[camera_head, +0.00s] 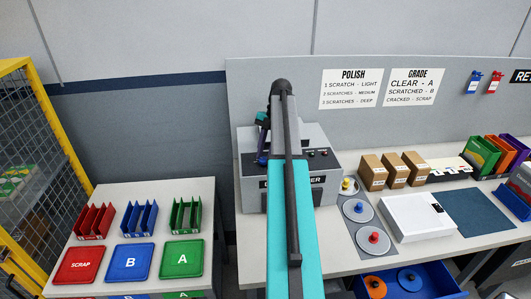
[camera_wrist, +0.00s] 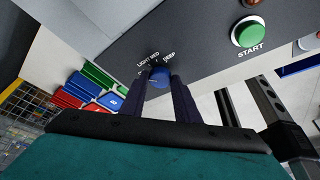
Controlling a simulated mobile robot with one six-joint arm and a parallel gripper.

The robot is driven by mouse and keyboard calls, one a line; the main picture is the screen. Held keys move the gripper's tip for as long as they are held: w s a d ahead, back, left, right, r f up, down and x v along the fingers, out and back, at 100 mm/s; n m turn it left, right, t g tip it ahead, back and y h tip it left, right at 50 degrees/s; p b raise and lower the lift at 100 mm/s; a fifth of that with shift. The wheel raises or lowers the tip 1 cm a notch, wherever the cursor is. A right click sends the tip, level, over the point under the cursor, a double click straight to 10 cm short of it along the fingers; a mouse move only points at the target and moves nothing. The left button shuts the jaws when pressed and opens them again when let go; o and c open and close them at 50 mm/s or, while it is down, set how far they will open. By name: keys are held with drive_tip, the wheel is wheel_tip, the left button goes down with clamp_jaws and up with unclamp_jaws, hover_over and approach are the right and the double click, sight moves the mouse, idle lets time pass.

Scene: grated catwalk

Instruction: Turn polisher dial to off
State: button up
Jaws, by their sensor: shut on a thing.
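The polisher (camera_head: 322,160) is a grey box machine on the bench in the head view, partly hidden by my arm. My gripper (camera_wrist: 163,86) is shut on the dial, with one dark finger on each side. The dial is hidden in the head view. A green START button (camera_wrist: 248,32) sits to the right of the dial.
Red, blue and green trays and bins stand on the left table (camera_head: 60,289). Right of the polisher are coloured pads on a grey strip, brown boxes (camera_head: 373,170), a white scale-like box (camera_head: 415,217) and a blue mat (camera_head: 478,212). A yellow cage (camera_head: 62,130) stands far left.

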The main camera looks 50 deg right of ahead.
drive_tip(key=shift+a+f, duration=0.1)
drive_tip(key=o, duration=1.1)
drive_tip(key=shift+c, duration=0.2)
drive_tip(key=shift+s+f+m+t+b, duration=0.1)
drive_tip(key=shift+m+t+b, duration=0.2)
drive_tip(key=shift+m+b, duration=0.7)
drive_tip(key=m+t+b, duration=0.1)
drive_tip(key=m+b, duration=0.1)
drive_tip(key=b, duration=0.4)
drive_tip(key=shift+s+m, duration=0.15)
drive_tip(key=shift+m, duration=0.15)
